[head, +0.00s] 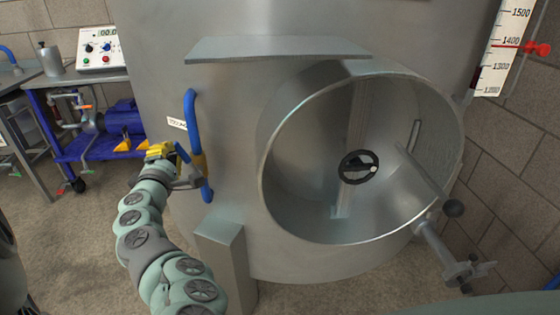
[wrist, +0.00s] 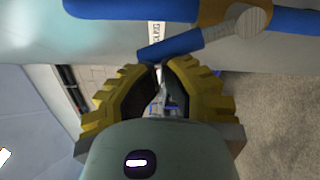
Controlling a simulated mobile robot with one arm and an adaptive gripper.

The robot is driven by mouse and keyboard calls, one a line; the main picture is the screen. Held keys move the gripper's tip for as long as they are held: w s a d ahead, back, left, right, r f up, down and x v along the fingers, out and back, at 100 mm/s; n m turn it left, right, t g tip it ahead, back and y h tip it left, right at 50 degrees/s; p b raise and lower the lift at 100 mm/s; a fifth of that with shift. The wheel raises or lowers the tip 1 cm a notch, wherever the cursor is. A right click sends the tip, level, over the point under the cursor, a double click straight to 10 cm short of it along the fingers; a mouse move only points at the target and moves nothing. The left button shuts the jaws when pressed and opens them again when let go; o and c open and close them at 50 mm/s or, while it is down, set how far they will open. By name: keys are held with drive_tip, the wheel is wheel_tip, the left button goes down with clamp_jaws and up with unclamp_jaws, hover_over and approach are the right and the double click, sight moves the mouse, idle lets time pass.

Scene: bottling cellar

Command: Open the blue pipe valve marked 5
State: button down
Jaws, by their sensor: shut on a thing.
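The blue pipe (head: 190,112) runs upright along the tank front, bent in at the top. Its brass-coloured valve body (head: 199,163) sits near the lower end; it also shows at the top of the wrist view (wrist: 218,10). A blue lever (wrist: 185,44) reaches from the valve's grey hub, slanted to the pipe; part of it shows in the head view (head: 182,151). My yellow-fingered gripper (head: 172,150) is at the lever's free end, shut on it. The fingertips (wrist: 157,68) partly hide the contact. A white label (head: 177,123) sits beside the pipe; its marking is unreadable.
A large open round hatch (head: 262,165) with a black handwheel (head: 358,167) stands right of the valve. A grey metal box (head: 221,238) is below the pipe. A blue cart (head: 75,150) with a pump stands left. Floor (head: 70,255) is clear at lower left.

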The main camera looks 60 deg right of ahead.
drive_tip(key=shift+s+d+r+m, duration=0.2)
drive_tip(key=shift+s+d+m, duration=0.25)
drive_tip(key=shift+m, duration=0.35)
drive_tip(key=shift+s+d+r+m, duration=0.2)
drive_tip(key=shift+s+d+m, duration=0.25)
drive_tip(key=shift+m, duration=0.35)
idle(2.6)
drive_tip(key=shift+a, duration=0.15)
idle(0.6)
drive_tip(key=shift+w+a+f+b, duration=0.2)
drive_tip(key=shift+w+a+b, duration=0.15)
drive_tip(key=shift+a+b, duration=0.05)
drive_tip(key=s+a, duration=0.4)
drive_tip(key=a, duration=0.6)
drive_tip(key=shift+s+a, duration=0.15)
